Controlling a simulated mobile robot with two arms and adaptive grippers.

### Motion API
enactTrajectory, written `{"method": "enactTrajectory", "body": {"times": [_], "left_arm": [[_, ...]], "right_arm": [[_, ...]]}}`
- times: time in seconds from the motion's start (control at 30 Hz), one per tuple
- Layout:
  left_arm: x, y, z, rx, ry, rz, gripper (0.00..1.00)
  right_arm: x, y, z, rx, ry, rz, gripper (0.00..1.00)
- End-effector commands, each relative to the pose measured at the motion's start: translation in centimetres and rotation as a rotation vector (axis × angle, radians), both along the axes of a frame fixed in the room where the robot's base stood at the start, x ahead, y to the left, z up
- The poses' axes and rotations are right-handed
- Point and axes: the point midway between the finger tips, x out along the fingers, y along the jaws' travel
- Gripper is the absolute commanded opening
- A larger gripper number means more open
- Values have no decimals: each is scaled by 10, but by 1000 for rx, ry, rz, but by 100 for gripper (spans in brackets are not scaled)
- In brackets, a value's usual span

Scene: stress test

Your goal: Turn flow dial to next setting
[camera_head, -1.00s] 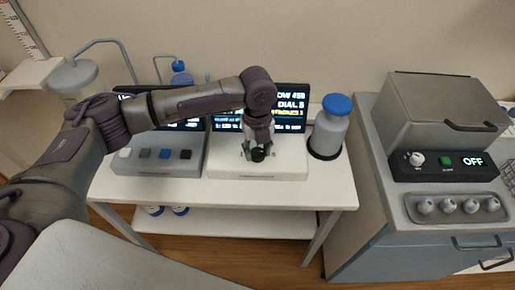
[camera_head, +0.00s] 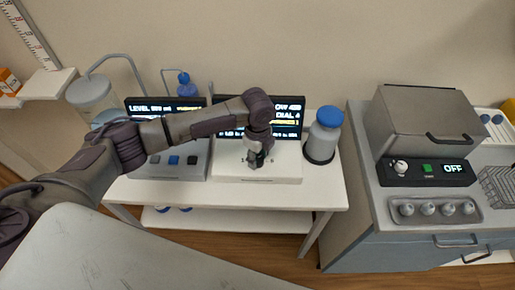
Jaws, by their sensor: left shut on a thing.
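The flow dial (camera_head: 252,163) is a small dark knob on top of a white console (camera_head: 285,171) on the white table. My left gripper (camera_head: 255,155) points down over the dial and is shut on it; its fingers hide most of the knob. The screen (camera_head: 288,122) behind the console is partly covered by my left wrist; its visible text includes "DIAL 4". My right gripper is out of view.
A blue-capped bottle (camera_head: 324,135) stands right of the white console. A grey cabinet (camera_head: 440,150) with an "OFF" display is further right.

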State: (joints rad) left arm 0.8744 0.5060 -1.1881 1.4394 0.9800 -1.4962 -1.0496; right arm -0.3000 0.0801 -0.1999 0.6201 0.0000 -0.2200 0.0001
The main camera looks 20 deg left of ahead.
Motion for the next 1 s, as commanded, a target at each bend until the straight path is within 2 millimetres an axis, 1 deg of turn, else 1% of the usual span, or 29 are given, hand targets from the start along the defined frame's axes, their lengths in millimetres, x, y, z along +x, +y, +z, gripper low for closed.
{"method": "enactTrajectory", "body": {"times": [0.03, 0.4, 0.7, 1.0], "left_arm": [[-1, 0, 6, -1, 3, 47, 7], [0, 0, 5, 0, 1, 394, 7], [0, 0, 3, 1, 0, 619, 7], [1, 0, 2, 1, -2, 742, 7]], "right_arm": [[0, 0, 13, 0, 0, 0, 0], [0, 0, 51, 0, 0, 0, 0], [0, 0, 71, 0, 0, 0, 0], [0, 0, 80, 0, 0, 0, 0]]}}
